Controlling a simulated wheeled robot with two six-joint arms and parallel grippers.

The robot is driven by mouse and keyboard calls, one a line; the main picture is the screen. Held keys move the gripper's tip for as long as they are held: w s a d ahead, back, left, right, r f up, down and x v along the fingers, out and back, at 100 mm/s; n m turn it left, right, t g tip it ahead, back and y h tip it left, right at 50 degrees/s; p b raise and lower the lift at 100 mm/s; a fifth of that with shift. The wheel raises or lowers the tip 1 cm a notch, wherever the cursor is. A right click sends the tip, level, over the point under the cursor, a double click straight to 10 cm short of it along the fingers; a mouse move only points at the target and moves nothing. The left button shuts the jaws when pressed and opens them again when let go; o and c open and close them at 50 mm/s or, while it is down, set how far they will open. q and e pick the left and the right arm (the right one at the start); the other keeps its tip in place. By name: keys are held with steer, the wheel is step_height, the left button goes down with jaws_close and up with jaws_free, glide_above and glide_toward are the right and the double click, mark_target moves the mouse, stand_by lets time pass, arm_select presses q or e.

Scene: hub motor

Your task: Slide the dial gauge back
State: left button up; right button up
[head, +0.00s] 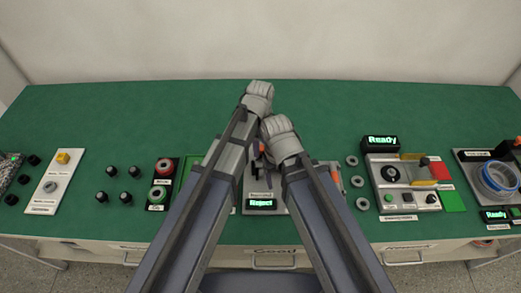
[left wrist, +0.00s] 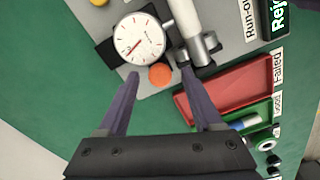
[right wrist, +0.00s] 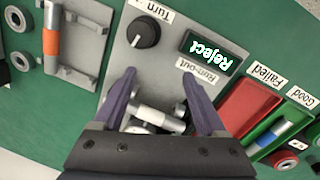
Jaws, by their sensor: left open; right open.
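The dial gauge (left wrist: 140,40) has a white round face with a red needle and sits on a dark mount in the left wrist view. An orange knob (left wrist: 161,76) is beside it. My left gripper (left wrist: 157,73) is open, its fingertips either side of the knob; I cannot tell if they touch it. My right gripper (right wrist: 158,78) is open over the grey run-out station (right wrist: 118,55). A white and metal cylindrical part (right wrist: 155,118) shows between its fingers. In the head view my arms hide the gauge and most of both grippers.
The station carries a Reject display (right wrist: 210,52) and a black Turn knob (right wrist: 144,33). A red Failed tray (right wrist: 249,108) and a green Good tray (right wrist: 283,125) stand beside it. A grey rack with an orange-banded shaft (right wrist: 52,35) is nearby.

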arm_select(q)
steer(key=shift+f, duration=0.15)
steer(key=shift+c, duration=0.2)
jaws_close()
stand_by(0.3)
stand_by(0.9)
steer(key=shift+w, duration=0.1)
